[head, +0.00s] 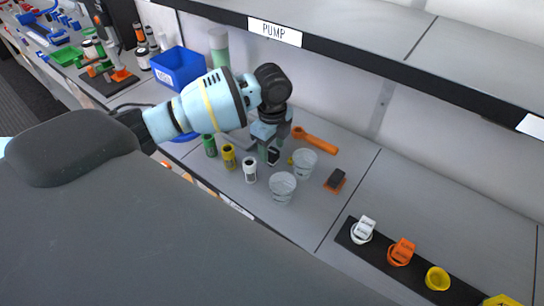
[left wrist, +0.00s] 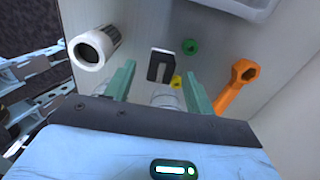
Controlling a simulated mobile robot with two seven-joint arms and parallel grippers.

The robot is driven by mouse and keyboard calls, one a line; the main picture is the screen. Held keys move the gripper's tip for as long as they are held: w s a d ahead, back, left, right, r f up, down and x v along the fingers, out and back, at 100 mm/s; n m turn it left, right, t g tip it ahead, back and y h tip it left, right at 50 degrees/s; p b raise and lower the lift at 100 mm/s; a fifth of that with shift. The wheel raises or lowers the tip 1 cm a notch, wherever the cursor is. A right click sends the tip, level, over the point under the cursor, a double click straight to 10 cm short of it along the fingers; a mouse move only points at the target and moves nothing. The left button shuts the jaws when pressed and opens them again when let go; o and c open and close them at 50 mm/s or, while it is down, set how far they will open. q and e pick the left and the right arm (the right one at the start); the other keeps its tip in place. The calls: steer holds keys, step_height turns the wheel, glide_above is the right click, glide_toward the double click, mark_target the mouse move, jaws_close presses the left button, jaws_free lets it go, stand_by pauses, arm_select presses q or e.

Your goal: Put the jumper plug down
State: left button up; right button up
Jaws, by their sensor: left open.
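A small black U-shaped piece with a pale edge, which looks like the jumper plug (left wrist: 161,65), shows in the left wrist view just beyond and between my fingertips. In the head view a dark piece (head: 273,156) shows at the fingertips, partly hidden by them. My left gripper (head: 268,150) points down low over the grey bench. In the left wrist view its green fingers (left wrist: 160,88) are spread wide, with gaps between them and the black piece. I cannot tell whether the piece rests fully on the bench. My right gripper is not in view.
Two clear cups (head: 283,188) (head: 304,163) stand close to the right of the gripper. A white jar (head: 250,170), yellow jar (head: 229,157) and green jar (head: 209,146) stand left. An orange wrench (head: 316,140) lies behind. The shelf (head: 330,40) marked PUMP overhangs the back.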

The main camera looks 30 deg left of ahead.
arm_select(q)
steer(key=shift+f, duration=1.45)
steer(key=shift+c, duration=0.2)
steer(key=c, duration=1.1)
steer(key=shift+r, duration=0.15)
